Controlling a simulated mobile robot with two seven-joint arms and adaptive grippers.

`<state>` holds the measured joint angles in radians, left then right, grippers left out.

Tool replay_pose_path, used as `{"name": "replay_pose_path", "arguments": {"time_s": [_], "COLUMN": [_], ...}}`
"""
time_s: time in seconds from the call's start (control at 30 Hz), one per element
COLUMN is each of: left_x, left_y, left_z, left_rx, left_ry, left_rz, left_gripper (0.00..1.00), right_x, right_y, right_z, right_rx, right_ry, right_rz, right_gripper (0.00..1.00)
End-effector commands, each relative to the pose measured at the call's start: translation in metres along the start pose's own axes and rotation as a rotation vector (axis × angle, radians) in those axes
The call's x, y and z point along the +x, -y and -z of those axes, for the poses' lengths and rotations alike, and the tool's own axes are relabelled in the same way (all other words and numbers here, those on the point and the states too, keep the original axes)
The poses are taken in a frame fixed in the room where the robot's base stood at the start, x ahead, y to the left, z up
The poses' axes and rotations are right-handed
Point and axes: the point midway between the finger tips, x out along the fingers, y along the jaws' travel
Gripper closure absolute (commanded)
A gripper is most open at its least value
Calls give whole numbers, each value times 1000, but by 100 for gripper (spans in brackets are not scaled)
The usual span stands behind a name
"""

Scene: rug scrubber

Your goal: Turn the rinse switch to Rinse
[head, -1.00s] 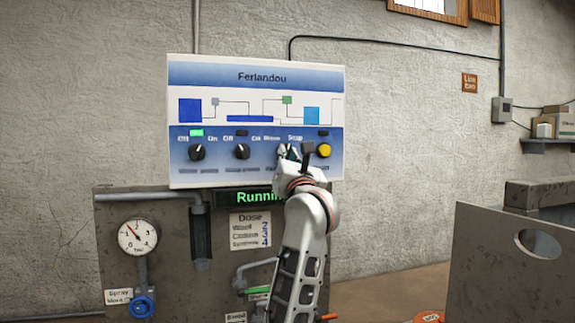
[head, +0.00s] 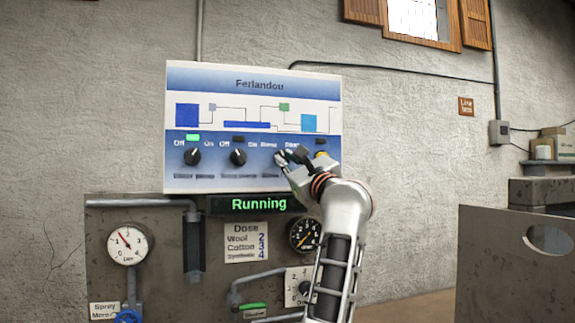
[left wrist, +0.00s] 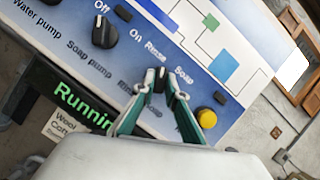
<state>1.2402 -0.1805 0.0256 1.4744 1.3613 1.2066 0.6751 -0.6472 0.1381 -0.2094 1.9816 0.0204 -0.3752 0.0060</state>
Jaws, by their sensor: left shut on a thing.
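The rinse switch (left wrist: 157,80) is a small dark knob on the blue and white panel (head: 252,84), between the printed words Rinse and Soap. My left gripper (left wrist: 158,76) is shut on it, with one finger on each side. In the head view the left gripper (head: 290,157) covers most of the knob. Which way its pointer faces I cannot tell. My right gripper is in neither view.
The water pump knob (head: 193,157) and soap pump knob (head: 238,158) are to the left. A yellow button (left wrist: 206,117) is close to the right of my fingers. A Running display (head: 259,204) and gauges (head: 127,243) are below. A grey metal housing (head: 515,255) stands at the right.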

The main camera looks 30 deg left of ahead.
Motion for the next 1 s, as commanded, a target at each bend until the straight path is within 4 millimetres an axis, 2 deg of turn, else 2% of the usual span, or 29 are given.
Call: {"name": "replay_pose_path", "arguments": {"time_s": [0.6,0.63,0.7,1.0], "left_x": [0,0,0,0], "left_y": [0,0,0,0], "left_z": [0,0,0,0], "left_rx": [-45,-45,-44,-42], "left_ry": [-2,-2,-2,-1], "left_rz": [-18,-18,-17,-17], "left_gripper": [100,85,71,71], "right_x": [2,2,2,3], "right_y": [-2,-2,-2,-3], "right_z": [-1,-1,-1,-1], "right_rx": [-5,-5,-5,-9], "right_ry": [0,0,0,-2], "right_rz": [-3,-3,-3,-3], "right_gripper": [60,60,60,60]}}
